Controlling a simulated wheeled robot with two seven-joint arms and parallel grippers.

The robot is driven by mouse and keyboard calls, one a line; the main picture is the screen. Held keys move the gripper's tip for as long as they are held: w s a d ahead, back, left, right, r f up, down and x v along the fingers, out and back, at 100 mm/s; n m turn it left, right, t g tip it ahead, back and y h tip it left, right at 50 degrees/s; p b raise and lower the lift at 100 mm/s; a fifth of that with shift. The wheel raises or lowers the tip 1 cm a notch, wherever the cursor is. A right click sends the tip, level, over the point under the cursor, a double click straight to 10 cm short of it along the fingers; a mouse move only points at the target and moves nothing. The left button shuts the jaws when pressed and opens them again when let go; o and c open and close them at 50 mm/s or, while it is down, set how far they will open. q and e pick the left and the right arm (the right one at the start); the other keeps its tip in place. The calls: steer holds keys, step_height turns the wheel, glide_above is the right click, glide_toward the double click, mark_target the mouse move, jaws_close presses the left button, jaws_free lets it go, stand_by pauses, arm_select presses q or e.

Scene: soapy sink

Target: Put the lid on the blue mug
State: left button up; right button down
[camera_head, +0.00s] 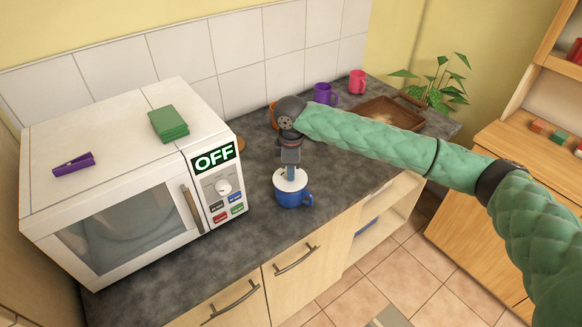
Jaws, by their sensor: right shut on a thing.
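The blue mug (293,199) stands upright on the dark counter, right of the microwave and near the counter's front edge. The white lid (290,181) is at the top of the mug, over its opening. I cannot tell whether it is fully seated or just above the rim. My right gripper (290,173) points down from above and is shut on the lid. My right arm, in green padding, comes in from the right. My left gripper is not in view.
A white microwave (120,215) reading OFF stands close on the left, with green sponges (168,124) and a purple clip (73,164) on top. Purple (325,93) and pink (357,82) mugs and a brown tray (408,121) stand farther back. Counter in front of the microwave's right side is clear.

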steer(key=shift+r+p, duration=0.1)
steer(key=shift+p, duration=0.2)
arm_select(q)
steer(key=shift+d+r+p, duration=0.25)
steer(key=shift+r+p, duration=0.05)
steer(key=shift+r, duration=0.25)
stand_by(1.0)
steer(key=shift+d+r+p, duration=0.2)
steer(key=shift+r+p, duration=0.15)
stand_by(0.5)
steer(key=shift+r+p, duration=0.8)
arm_select(e)
steer(key=shift+f, duration=0.25)
stand_by(0.8)
